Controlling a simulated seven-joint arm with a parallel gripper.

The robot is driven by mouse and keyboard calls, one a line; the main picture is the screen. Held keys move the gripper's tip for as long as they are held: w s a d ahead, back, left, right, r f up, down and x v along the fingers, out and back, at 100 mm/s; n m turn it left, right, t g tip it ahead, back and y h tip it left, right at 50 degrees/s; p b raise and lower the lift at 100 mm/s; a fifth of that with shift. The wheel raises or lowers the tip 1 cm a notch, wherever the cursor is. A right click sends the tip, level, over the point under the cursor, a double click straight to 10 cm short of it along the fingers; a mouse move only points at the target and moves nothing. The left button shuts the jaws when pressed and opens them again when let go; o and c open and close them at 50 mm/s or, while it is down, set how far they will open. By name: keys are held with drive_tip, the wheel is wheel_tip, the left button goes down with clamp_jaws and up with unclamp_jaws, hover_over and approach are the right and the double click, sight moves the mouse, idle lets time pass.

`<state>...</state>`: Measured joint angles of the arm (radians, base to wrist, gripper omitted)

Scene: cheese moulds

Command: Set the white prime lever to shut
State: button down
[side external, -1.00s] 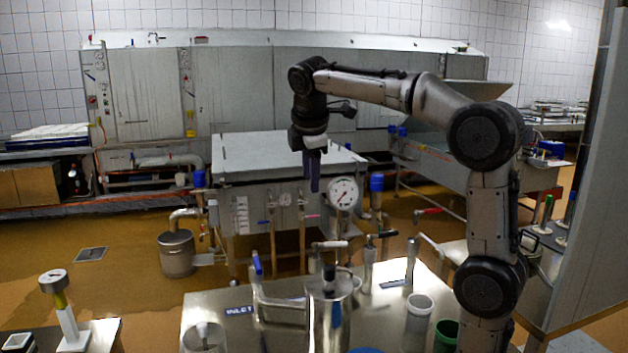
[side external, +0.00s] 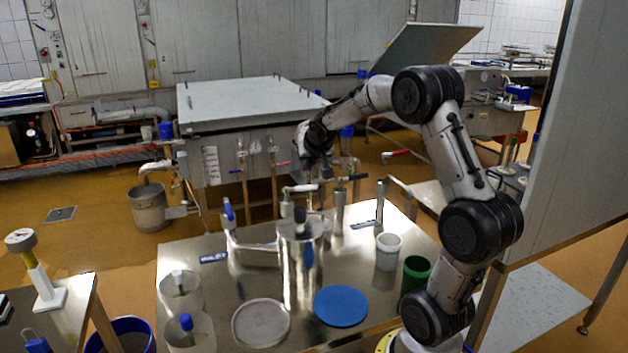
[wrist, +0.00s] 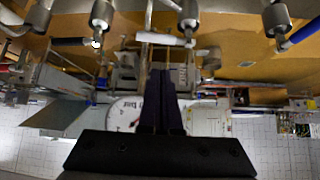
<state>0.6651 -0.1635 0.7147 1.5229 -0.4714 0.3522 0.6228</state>
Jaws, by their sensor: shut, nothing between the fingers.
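The white lever (side external: 300,188) lies about level on a metal valve at the back of the steel bench, in the side view. It also shows in the wrist view (wrist: 165,38), lying crosswise just beyond the fingertips. My gripper (side external: 326,174) points down beside and slightly above the lever's right end in the side view; its fingers are partly lost against the dark background. In the wrist view my gripper (wrist: 161,76) has its dark fingers shut together, with nothing between them. I cannot tell whether the fingers touch the lever.
A blue-handled lever (side external: 228,211) stands left of the white one, and a black lever (side external: 350,178) right. A steel cylinder (side external: 300,262), white cup (side external: 388,250), green cup (side external: 415,272) and blue disc (side external: 340,306) stand nearer. The pressure gauge (wrist: 125,113) is behind the fingers.

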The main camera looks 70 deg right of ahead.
drive_tip(key=shift+m+g, duration=0.3)
drive_tip(key=d+f, duration=0.2)
drive_tip(key=w+d+f, duration=0.1)
drive_tip(key=d+f, duration=0.4)
drive_tip(key=f, duration=0.1)
drive_tip(key=shift+w+d, duration=0.2)
